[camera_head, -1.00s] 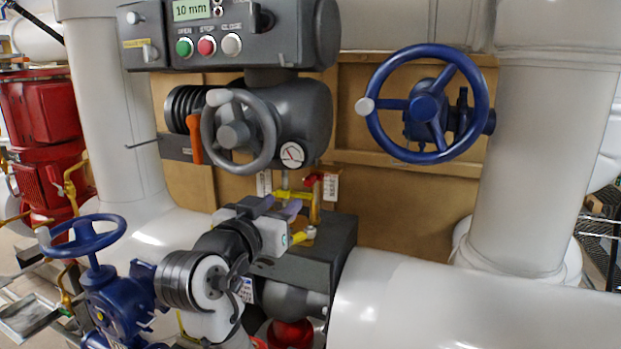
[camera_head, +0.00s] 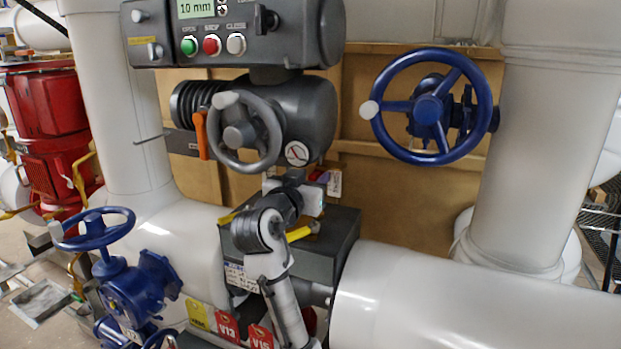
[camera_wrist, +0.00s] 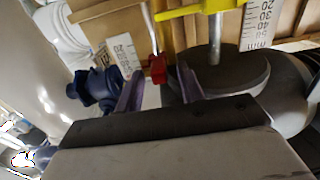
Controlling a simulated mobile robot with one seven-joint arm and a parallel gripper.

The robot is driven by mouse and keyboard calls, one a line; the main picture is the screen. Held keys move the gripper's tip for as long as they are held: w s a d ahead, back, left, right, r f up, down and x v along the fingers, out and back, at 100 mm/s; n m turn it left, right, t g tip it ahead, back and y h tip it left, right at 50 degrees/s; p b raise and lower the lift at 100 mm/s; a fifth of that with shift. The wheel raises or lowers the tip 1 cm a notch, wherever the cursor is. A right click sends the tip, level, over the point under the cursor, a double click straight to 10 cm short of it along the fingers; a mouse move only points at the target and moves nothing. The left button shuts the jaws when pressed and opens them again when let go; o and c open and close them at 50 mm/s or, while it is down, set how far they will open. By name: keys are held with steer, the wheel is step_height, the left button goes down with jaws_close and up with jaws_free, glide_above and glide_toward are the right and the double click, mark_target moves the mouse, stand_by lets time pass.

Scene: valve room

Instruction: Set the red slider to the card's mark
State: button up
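A small red slider (camera_wrist: 158,68) shows in the wrist view on a thin pale upright rod. It is between and just beyond the two purple fingers of my open gripper (camera_wrist: 160,86); I cannot tell whether a finger touches it. A white scale (camera_wrist: 122,50) stands left of the slider, and another white scale (camera_wrist: 257,20) with numbers is at the upper right. A pale green card (camera_head: 196,8) on the grey box reads "10 mm". In the head view my arm hides most of the slider's surroundings, and the fingers are hard to make out.
A yellow bar (camera_wrist: 205,8) crosses above the fingers in the wrist view. A grey handwheel (camera_head: 243,133) and gauge (camera_head: 297,153) are just above my gripper in the head view. Blue handwheels stand right (camera_head: 428,108) and lower left (camera_head: 93,228). A large white pipe (camera_head: 450,300) fills the lower right.

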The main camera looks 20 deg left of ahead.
jaws_close()
steer(key=shift+f+b, duration=0.55)
steer(key=shift+b, duration=0.05)
jaws_free()
steer(key=shift+r, duration=0.1)
steer(key=shift+s, duration=0.1)
